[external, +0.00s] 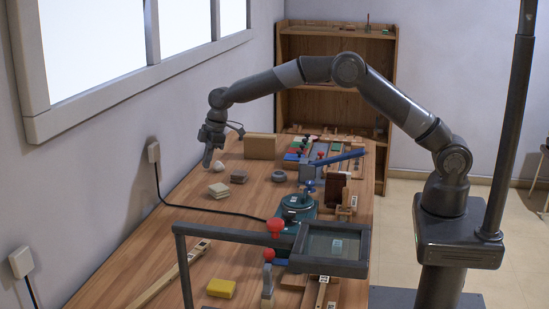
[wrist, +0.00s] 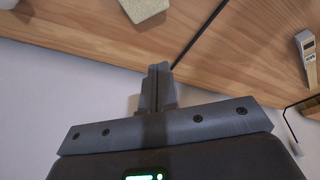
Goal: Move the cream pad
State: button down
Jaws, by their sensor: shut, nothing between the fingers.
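The cream pad (external: 219,190) lies on the workbench (external: 185,240) near its wall side in the external view. It looks like a small pale block, perhaps two layers. A pale block that looks like the pad (wrist: 143,8) is cut off by the top edge of the wrist view. My gripper (external: 207,164) hangs above the bench, up and left of the pad in the external view, apart from it. In the wrist view my gripper (wrist: 160,68) has its fingers together with nothing between them.
A small white round object (external: 218,167) is close to my gripper. A grey block (external: 239,177) and a dark ring (external: 279,176) lie right of the pad. A black cable (external: 185,208) runs across the bench. A tan box (external: 260,146) stands behind. Bare wood lies in front.

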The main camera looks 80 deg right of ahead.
aim_at(218, 187)
jog(key=w+f, duration=0.1)
jog(key=f, duration=0.2)
jog(key=w+f+m, duration=0.1)
jog(key=f, duration=0.2)
jog(key=w+f+m, duration=0.1)
jog(key=w+f, duration=0.1)
jog(key=shift+a+f+t, duration=0.3)
jog(key=shift+f, duration=0.1)
jog(key=shift+s+d+f, duration=0.15)
jog(key=shift+s+d, duration=0.4)
jog(key=shift+s, duration=0.4)
jog(key=shift+s+d, duration=0.4)
jog(key=shift+s, duration=0.35)
jog(key=shift+s+d, duration=0.35)
jog(key=shift+s, duration=0.25)
jog(key=shift+s+d, duration=0.3)
jog(key=shift+s, duration=0.35)
jog(key=shift+s+d, duration=0.35)
jog(key=shift+s, duration=0.25)
jog(key=shift+w, duration=0.1)
